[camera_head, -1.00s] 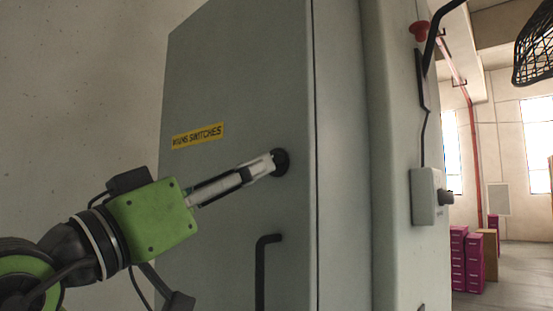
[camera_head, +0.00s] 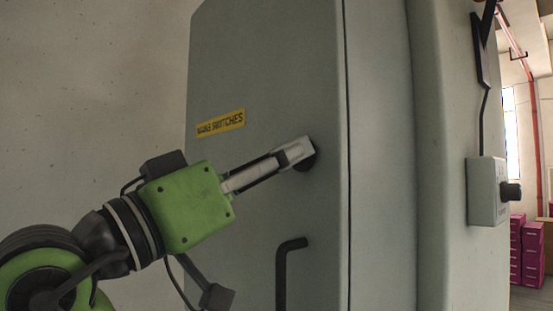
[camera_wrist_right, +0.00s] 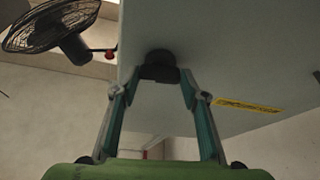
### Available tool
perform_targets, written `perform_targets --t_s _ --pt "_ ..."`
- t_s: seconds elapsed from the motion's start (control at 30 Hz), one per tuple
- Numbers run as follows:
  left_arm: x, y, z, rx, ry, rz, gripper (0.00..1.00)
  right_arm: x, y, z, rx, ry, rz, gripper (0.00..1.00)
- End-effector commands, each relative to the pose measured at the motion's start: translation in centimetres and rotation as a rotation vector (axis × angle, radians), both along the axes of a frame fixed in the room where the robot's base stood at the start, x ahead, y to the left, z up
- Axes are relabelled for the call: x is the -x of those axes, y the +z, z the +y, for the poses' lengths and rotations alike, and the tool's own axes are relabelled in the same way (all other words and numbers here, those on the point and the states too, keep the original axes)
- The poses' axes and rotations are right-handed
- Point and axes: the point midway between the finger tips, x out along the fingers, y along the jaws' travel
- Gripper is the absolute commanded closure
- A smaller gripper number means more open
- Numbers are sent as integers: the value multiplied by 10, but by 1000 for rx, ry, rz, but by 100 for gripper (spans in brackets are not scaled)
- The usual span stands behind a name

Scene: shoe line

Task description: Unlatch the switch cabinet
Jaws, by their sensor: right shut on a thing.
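The grey-green switch cabinet (camera_head: 270,75) fills the middle of the head view, with a yellow "MAINS SWITCHES" label (camera_head: 221,123) on its door. The door looks closed. A round black latch knob (camera_head: 307,163) sits near the door's right edge. My right gripper (camera_head: 296,152) reaches it from the left and is shut on it, partly hiding it. In the right wrist view the two fingertips (camera_wrist_right: 158,88) press on both sides of the black knob (camera_wrist_right: 160,66). A black bar handle (camera_head: 281,275) is on the door below, apart from the gripper. My left gripper is not in view.
A grey control box (camera_head: 487,191) with a black knob is on a surface to the right of the cabinet. Pink boxes (camera_head: 524,250) stand far right in the background. A plain wall (camera_head: 90,90) is at left. A black fan (camera_wrist_right: 50,35) shows in the wrist view.

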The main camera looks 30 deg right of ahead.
Motion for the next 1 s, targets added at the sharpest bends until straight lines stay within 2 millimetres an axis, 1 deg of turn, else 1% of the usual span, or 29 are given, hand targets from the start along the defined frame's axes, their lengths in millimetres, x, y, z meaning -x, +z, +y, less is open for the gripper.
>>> perform_targets --t_s 0.17,0.3,0.4,0.5,0.87,0.9,0.93,1.0 --pt "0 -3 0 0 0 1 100 0 -1 0 -2 -2 -5 81" --pt "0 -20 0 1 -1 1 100 -1 -6 0 -8 -3 -72 81" --pt "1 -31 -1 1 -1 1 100 -2 -6 0 -12 -2 -143 81" --pt "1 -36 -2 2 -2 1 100 -2 -4 0 -17 -3 -200 81" --pt "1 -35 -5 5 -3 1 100 -2 0 0 -19 0 -230 81" --pt "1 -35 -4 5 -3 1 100 -2 0 0 -19 0 -230 52" --pt "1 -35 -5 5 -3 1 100 -2 0 0 -19 0 -230 44" --pt "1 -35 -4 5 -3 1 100 -2 0 0 -19 0 -229 43"
